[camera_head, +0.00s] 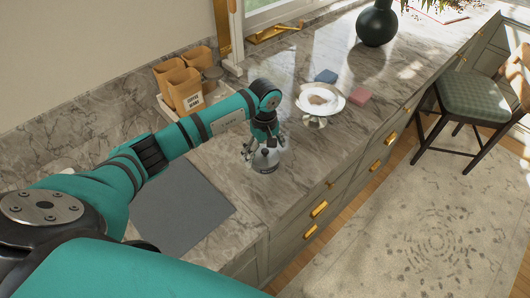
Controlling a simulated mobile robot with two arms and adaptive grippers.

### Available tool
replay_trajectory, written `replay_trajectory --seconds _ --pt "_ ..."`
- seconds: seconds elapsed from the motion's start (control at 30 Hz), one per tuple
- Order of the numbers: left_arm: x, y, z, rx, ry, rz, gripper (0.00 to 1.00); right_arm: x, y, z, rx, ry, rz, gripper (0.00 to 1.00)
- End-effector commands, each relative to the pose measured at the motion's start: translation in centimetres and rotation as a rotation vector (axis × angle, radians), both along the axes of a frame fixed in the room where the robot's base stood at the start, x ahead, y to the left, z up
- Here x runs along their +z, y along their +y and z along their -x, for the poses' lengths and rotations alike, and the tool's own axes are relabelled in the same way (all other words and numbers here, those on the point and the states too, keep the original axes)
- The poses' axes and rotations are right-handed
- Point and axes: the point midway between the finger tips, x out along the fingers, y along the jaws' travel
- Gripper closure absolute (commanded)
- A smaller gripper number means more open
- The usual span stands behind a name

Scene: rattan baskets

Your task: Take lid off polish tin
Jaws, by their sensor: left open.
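A small silvery round thing (265,160), which looks like the polish tin, stands on the grey marble counter. My left gripper (264,147) is directly above it, pointing down, with its fingers spread at its top. I cannot tell whether the fingers touch it. A separate lid is not distinguishable at this size. My right gripper does not show.
A white footed dish (320,99) stands to the right, with a blue block (326,76) and a pink block (360,96) beside it. Brown bags (184,91) stand in a tray behind my arm. A dark grey mat (180,210) lies left. The counter's front edge is close.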

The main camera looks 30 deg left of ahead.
Motion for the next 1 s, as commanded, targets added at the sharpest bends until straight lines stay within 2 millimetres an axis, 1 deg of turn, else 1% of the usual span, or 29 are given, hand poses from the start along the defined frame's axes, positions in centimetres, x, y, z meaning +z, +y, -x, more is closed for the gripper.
replay_trajectory --seconds 0.13,0.4,0.47,0.5,0.7,0.83,0.93,1.0 --pt "0.0 0.0 0.0 0.0 0.0 0.0 0.01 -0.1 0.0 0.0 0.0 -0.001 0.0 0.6" --pt "0.0 0.0 0.0 0.001 0.0 0.0 0.37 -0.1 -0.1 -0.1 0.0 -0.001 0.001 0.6" --pt "0.0 0.0 0.0 0.001 0.0 0.0 0.44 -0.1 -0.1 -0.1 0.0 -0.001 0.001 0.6" --pt "0.0 0.0 0.0 0.001 0.0 0.0 0.46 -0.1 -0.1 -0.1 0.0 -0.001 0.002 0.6" --pt "0.1 0.0 0.0 0.001 -0.001 -0.001 0.47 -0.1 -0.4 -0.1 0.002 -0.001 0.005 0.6" --pt "0.4 0.1 -0.1 0.001 -0.002 -0.001 0.47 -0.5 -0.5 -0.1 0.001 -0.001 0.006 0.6" --pt "1.1 0.1 -0.1 0.001 -0.004 0.0 0.47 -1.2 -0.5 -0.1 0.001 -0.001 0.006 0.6" --pt "1.9 0.1 -0.2 0.0 -0.006 -0.002 0.47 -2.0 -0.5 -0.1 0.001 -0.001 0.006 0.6"
